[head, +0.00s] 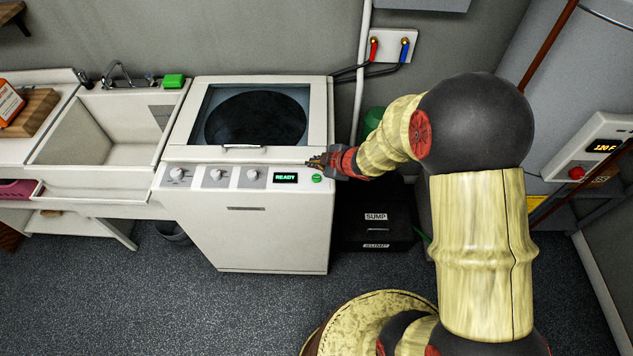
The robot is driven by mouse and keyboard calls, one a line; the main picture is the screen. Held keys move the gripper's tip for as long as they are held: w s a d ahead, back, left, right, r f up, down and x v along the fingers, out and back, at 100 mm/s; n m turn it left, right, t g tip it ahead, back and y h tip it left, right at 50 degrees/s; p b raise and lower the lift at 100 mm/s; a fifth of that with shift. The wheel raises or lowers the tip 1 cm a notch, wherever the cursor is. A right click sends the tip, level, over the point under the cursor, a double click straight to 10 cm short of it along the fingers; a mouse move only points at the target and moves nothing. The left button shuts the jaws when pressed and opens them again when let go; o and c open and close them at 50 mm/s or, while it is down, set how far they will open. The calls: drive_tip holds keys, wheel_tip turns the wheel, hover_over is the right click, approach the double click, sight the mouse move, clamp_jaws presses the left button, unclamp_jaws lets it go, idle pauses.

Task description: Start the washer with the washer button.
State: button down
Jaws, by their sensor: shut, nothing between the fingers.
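The white top-loading washer (270,230) stands against the back wall with its windowed lid (318,105) down. Its front panel carries several knobs, a small display (286,178) reading "READY" in green, and the round green washer button (317,178) at the panel's right end. My gripper (309,162) is shut and empty. It comes in from the right and points left, appearing just above the button in the picture, near the lid's front right corner. I cannot tell how high it is over the panel or whether it touches the washer. The button is in plain view.
A white utility sink (118,133) with a green sponge (173,81) is left of the washer. A black sump box (374,232) stands on the floor to its right. Hoses run to wall taps behind. A grey unit with a red knob (577,172) is at far right. The floor in front is clear.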

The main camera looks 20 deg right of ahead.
sight(315, 179)
drive_tip(key=shift+f+b, duration=1.55)
drive_tip(key=shift+f, duration=0.65)
drive_tip(key=shift+f, duration=0.2)
drive_tip(key=shift+f, duration=0.25)
drive_tip(key=shift+f+b, duration=0.4)
drive_tip(key=shift+b, duration=0.15)
drive_tip(key=shift+r, duration=0.1)
drive_tip(key=shift+r+p, duration=0.75)
drive_tip(key=shift+p, duration=0.1)
wheel_tip(315, 179, up, 5)
drive_tip(key=p, duration=0.5)
